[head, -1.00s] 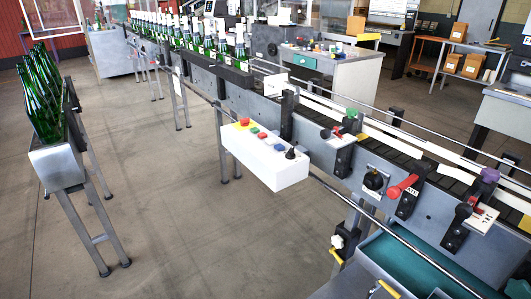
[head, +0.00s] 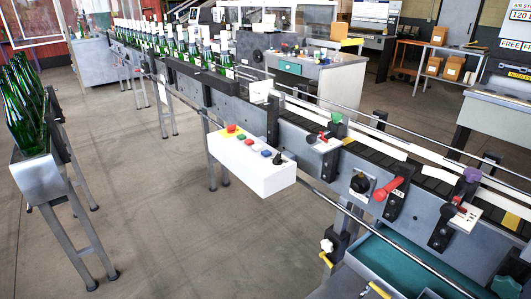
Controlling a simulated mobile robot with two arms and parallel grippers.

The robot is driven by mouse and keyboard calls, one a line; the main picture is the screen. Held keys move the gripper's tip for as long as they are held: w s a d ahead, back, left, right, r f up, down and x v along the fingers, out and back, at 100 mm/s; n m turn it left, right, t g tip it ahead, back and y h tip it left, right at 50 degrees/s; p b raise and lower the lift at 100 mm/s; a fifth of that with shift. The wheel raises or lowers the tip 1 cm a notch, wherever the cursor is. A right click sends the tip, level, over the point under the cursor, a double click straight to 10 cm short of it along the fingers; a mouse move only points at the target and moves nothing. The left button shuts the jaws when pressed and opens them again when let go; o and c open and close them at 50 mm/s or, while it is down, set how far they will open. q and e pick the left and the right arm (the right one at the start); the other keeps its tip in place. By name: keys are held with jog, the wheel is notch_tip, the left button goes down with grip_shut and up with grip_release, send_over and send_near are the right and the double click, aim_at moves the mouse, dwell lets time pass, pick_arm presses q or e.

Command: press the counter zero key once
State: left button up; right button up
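A white control box (head: 252,168) is mounted on the front side of the conveyor, near the middle of the head view. Its top carries a red button on a yellow base (head: 231,128), a green button (head: 241,137), a blue button (head: 266,153) and a black knob (head: 278,158). The key labels are too small to read, so I cannot tell which key is the counter zero key, or whether it is on this box. Neither of my grippers is in view.
The conveyor (head: 330,160) runs from back left to front right, with green bottles at its far end. A rack of green bottles (head: 22,110) stands at left. Red (head: 389,187) and purple-topped clamps sit along the near rail. Open floor lies between rack and conveyor.

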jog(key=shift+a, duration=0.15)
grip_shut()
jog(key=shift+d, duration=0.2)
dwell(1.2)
